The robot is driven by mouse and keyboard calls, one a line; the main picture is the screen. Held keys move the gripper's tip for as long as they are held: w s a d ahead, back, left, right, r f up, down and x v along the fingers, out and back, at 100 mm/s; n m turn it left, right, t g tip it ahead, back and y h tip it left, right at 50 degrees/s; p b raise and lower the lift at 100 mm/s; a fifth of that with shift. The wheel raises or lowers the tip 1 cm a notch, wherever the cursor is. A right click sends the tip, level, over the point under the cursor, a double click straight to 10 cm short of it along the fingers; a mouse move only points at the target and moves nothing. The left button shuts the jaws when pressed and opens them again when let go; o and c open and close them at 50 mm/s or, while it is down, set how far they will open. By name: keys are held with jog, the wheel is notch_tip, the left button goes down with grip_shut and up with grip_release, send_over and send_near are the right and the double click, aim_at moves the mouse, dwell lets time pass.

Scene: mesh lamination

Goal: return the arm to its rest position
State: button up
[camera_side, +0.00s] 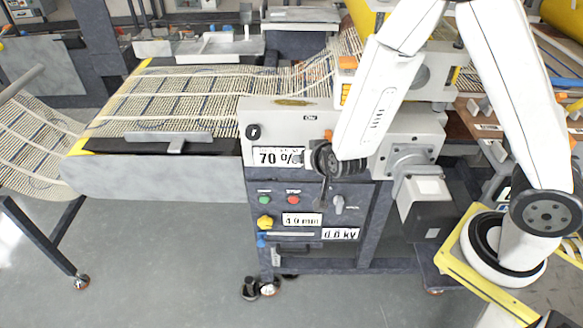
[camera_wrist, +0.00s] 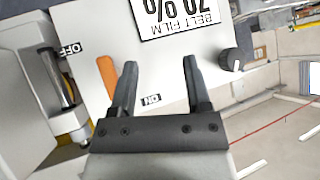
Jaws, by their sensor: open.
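My white arm (camera_side: 372,100) is bent over the machine, its wrist hanging in front of the control panel. My gripper (camera_wrist: 160,72) shows two dark fingers, spread apart with nothing between them. In the side view the gripper (camera_side: 322,195) is small and dark, below the wrist and in front of the panel. In the wrist view an orange lever (camera_wrist: 107,75) is just left of the fingers, between OFF and ON labels. The fingers look apart from the panel, but the exact gap cannot be told.
The panel carries a 70 % sign (camera_side: 278,156), a black knob (camera_side: 253,131), a green button (camera_side: 264,200) and a red button (camera_side: 293,199). Mesh (camera_side: 180,95) lies on the machine bed to the left. The floor (camera_side: 160,260) at the front left is clear.

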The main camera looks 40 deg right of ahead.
jog(key=s+d+r+n+g+y, duration=0.1)
jog(key=s+r+n+g, duration=0.2)
jog(key=s, duration=0.3)
jog(key=s+d+r+n+g+y, duration=0.1)
jog(key=s+r+n+g+y, duration=0.1)
jog(key=s, duration=0.5)
jog(key=shift+s+d+r+n+g+y, duration=0.25)
jog(key=shift+r+n+g, duration=0.45)
jog(key=shift+g, duration=0.5)
jog(key=shift+w, duration=0.1)
